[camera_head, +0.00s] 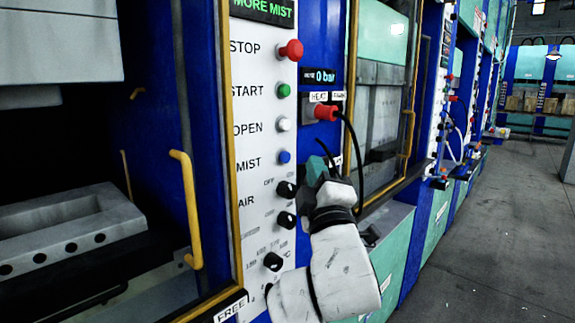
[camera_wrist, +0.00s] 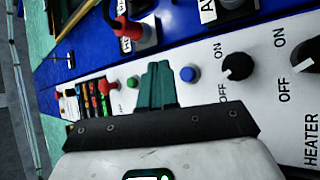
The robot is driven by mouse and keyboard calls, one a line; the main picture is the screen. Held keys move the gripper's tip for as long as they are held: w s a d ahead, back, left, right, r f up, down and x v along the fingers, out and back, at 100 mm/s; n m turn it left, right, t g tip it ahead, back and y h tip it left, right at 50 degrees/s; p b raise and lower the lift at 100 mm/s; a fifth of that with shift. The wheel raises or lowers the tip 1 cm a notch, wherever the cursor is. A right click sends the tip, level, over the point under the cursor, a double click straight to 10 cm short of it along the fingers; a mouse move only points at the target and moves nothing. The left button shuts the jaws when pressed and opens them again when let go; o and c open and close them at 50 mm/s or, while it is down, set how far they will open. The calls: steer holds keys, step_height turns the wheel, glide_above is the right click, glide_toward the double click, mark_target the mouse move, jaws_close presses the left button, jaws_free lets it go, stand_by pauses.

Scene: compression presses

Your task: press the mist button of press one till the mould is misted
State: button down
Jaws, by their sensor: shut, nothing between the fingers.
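The blue mist button (camera_head: 284,157) sits on the white control panel (camera_head: 255,140), beside the word MIST. It also shows in the wrist view (camera_wrist: 189,74), just right of my fingers. My gripper (camera_head: 316,168) has green fingers, shut and empty, a little right of the button in the head view. I see no contact with the button. The display (camera_head: 263,10) above the panel reads MORE MIST in green. The grey mould (camera_head: 75,216) lies in the open press at the left.
Red STOP (camera_head: 291,50), green START (camera_head: 284,90) and white OPEN (camera_head: 283,124) buttons sit above the mist button. Black knobs (camera_head: 287,190) sit below it. A red plug (camera_head: 326,113) with a black cable hangs near my gripper. A yellow handle (camera_head: 187,205) stands left.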

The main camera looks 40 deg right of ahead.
mark_target(285, 157)
steer(key=shift+w+b, duration=0.35)
steer(key=shift+w, duration=1.3)
steer(key=shift+w, duration=0.1)
stand_by(0.8)
steer(key=shift+w, duration=0.3)
steer(key=shift+w, duration=0.5)
stand_by(0.7)
steer(key=shift+s, duration=0.9)
